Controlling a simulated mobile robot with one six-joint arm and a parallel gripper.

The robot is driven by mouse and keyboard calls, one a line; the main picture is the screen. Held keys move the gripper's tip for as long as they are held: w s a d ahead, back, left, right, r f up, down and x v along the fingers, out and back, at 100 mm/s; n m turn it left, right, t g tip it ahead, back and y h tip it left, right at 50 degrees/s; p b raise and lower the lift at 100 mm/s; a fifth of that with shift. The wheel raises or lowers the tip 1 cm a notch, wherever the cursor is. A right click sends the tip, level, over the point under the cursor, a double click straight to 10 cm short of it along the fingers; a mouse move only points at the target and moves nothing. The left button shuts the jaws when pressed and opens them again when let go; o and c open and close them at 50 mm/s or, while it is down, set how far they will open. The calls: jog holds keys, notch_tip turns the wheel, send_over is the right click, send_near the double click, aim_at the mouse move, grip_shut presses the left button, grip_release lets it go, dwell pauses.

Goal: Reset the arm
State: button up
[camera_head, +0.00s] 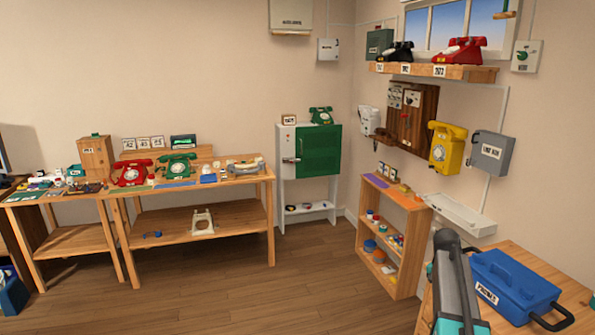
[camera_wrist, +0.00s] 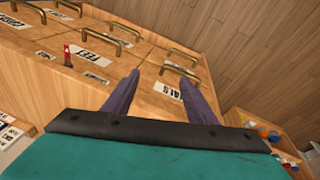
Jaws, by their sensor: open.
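My gripper (camera_wrist: 158,73) shows in the wrist view with its two purple fingers spread apart and nothing between them. Beyond the fingers is a wooden drawer front (camera_wrist: 115,75) with brass handles and white labels, one reading "FEET". I cannot tell the gap between the fingertips and the drawers. In the head view, part of my arm (camera_head: 456,290) rises at the lower right, beside the blue toolbox (camera_head: 512,285); the fingers cannot be made out there.
The toolbox stands on a wooden bench (camera_head: 575,295). A low shelf (camera_head: 392,270) with small coloured parts stands left of my arm. A long workbench (camera_head: 235,178) with red and green phones is at the left. The middle wooden floor (camera_head: 250,295) is clear.

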jog(key=s+a+f+n+g, duration=0.1)
jog(key=s+a+f+n, duration=0.1)
jog(key=s+a+f, duration=0.45)
jog(key=s+a+f+n+g+y, duration=0.1)
jog(key=s+a+f, duration=0.2)
jog(key=a+f, duration=0.65)
jog(key=s+a+f+n+g, duration=0.15)
jog(key=s+a+f, duration=0.35)
jog(key=f, duration=0.5)
jog(key=s+a+f+n, duration=0.4)
jog(key=s+a+f, duration=0.2)
jog(key=s, duration=0.6)
jog(key=s+a+f+n+g+y, duration=0.1)
jog(key=s+a+f+n, duration=0.3)
jog(key=s, duration=0.8)
jog(key=shift+a+f+y, duration=0.3)
jog(key=shift+a+f, duration=0.8)
jog(key=shift+a, duration=0.55)
